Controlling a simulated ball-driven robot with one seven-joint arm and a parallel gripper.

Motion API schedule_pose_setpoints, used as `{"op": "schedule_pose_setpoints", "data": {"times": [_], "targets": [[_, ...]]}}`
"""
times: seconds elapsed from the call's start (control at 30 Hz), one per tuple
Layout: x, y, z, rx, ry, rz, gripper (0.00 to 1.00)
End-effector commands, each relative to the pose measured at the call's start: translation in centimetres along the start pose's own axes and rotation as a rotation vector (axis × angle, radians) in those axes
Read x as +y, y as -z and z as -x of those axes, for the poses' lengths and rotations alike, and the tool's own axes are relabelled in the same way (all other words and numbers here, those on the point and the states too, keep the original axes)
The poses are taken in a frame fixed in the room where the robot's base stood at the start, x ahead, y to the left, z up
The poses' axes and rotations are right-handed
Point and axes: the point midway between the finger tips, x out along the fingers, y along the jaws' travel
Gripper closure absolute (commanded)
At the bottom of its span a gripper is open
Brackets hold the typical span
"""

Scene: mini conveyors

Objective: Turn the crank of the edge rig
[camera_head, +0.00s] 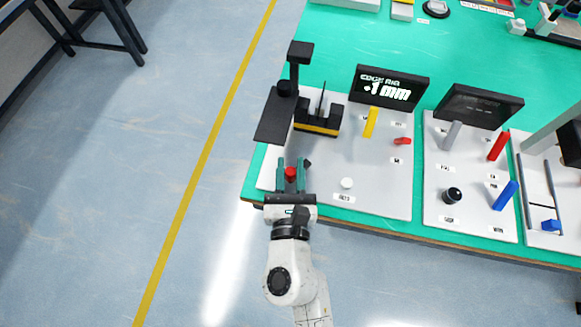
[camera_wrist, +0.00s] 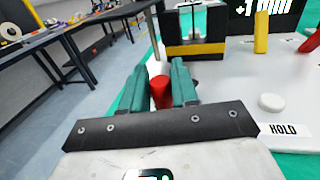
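The edge rig is a pale panel (camera_head: 378,190) at the table's left end, with a black display (camera_head: 390,88) reading "EDGE RIG +1 mm". A red upright knob (camera_head: 291,174), apparently the crank handle, is at the panel's front left; it also shows in the wrist view (camera_wrist: 160,92). A small dark part (camera_head: 307,163) beside it may belong to the crank. My gripper (camera_head: 291,172) has its teal fingers on either side of the red knob, almost filling the gap. Whether they press on it cannot be told. The crank's base is hidden by the fingers.
A black and yellow block (camera_head: 318,122) and a dark post with a plate (camera_head: 275,115) stand just behind my gripper. A yellow lever (camera_head: 370,122), red knob (camera_head: 402,141) and white button (camera_head: 347,183) lie to the right.

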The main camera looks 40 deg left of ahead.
Motion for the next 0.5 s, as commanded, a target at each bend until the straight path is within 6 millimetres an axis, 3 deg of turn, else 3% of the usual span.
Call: {"op": "schedule_pose_setpoints", "data": {"times": [0.27, 0.5], "targets": [[0.01, 0.0, 0.02, 0.0, 0.0, 0.0, 0.99], [0.04, -0.13, -0.04, 0.0, 0.014, 0.0, 1.0]]}}
